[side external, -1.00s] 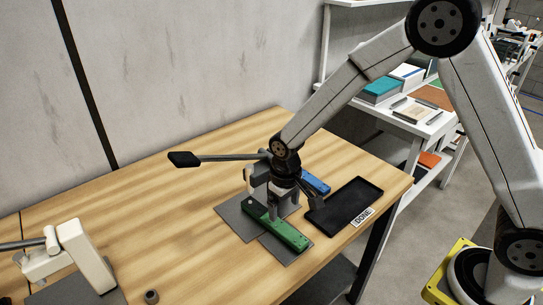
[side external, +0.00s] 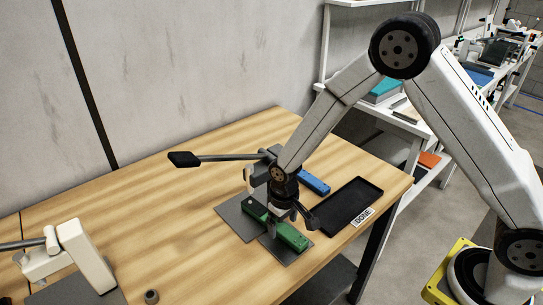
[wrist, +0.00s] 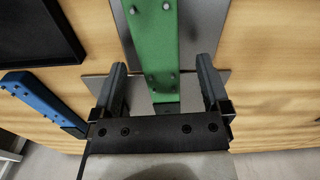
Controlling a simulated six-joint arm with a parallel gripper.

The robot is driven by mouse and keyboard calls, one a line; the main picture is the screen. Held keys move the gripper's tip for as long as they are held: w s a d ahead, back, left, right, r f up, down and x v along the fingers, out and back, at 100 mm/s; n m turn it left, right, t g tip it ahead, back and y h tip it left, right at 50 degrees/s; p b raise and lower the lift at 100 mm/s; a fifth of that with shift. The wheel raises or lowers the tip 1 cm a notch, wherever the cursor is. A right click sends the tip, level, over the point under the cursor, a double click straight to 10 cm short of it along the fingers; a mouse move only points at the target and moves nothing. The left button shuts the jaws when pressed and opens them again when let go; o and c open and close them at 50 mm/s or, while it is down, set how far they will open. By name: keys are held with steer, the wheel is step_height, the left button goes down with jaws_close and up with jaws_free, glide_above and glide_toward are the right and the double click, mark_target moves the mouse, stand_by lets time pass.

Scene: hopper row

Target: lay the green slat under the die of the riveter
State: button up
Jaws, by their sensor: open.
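The green slat (side external: 291,236) lies across grey plates on the wooden table, with its near end toward the table's front edge. In the wrist view the slat (wrist: 152,45) has small studs along it and runs up out of the picture. My gripper (side external: 288,214) is over the slat; in the wrist view its open fingers (wrist: 160,80) stand on either side of the near end, apart from it. The riveter (side external: 258,172) stands behind, its long lever pointing left. Its die is hidden by my arm, so I cannot tell how the slat's far end lies to it.
A blue slat (side external: 313,182) lies behind my gripper. A black tray (side external: 374,186) with a DONE label (side external: 363,216) is to the right. A white device (side external: 85,255) and a small dark ring (side external: 151,296) are at front left. The table's left middle is clear.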

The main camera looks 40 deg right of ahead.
steer(key=shift+f, duration=0.65)
jaws_close()
steer(key=shift+r, duration=0.15)
stand_by(0.3)
steer(key=shift+w+a, duration=0.1)
steer(key=shift+w, duration=0.15)
steer(key=shift+w+a+m, duration=0.25)
steer(key=shift+w+m, duration=0.25)
steer(key=shift+w, duration=0.65)
